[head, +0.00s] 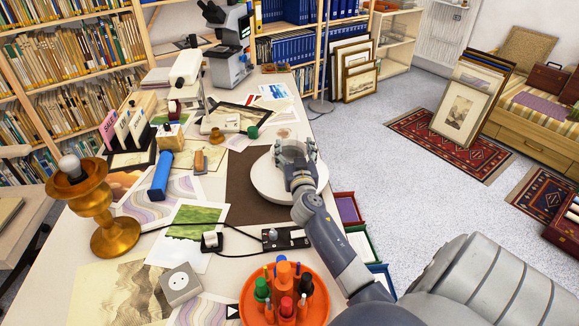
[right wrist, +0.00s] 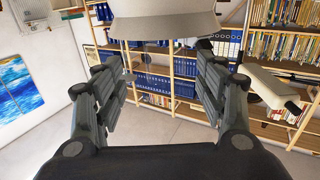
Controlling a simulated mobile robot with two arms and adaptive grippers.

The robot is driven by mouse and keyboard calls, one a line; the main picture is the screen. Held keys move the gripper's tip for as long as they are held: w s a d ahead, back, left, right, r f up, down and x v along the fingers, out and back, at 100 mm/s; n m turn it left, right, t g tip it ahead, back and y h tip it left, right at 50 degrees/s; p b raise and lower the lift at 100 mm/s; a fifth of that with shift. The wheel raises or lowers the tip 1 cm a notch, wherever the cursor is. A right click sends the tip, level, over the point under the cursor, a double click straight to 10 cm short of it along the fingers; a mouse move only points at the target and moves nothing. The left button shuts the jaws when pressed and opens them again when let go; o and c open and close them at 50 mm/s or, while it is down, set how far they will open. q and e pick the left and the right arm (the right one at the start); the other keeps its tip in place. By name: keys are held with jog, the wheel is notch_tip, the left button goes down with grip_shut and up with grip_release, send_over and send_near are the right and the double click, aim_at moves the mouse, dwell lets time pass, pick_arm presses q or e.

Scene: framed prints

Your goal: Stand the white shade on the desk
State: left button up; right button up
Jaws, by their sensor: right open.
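The white shade (head: 266,182) is a round, pale, shallow form over the brown mat (head: 246,205) near the desk's right edge. My right gripper (head: 293,152) is over it and hides part of it. In the right wrist view the shade's lower rim (right wrist: 165,27) spans the top, above and between the spread fingers (right wrist: 158,78). The fingers are open, with nothing between their pads. I cannot tell whether the shade touches the mat. A brass lamp base (head: 98,205) with a bare bulb stands upright on the desk (head: 217,277) at left. My left gripper is out of view.
An orange round holder (head: 322,300) with coloured bottles stands at the front. A power strip (head: 285,239) and cable lie near the mat. A blue roll (head: 161,176), prints and a microscope (head: 231,45) take up the left and back. Open drawers (head: 347,209) jut out at right.

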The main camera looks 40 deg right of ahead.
aim_at(291, 140)
jog(key=shift+w+d, duration=0.2)
jog(key=shift+w, duration=0.05)
jog(key=w, duration=0.1)
jog(key=w+d+r+p, duration=0.1)
jog(key=shift+w+r, duration=0.15)
jog(key=shift+w, duration=0.15)
jog(key=shift+w+d+f, duration=0.3)
jog(key=shift+w+d, duration=0.2)
jog(key=shift+w, duration=0.25)
jog(key=shift+w+d, duration=0.1)
jog(key=shift+w, duration=0.05)
grip_shut()
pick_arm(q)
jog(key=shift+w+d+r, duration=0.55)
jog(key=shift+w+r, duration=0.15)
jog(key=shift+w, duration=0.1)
pick_arm(e)
jog(key=shift+r, duration=0.1)
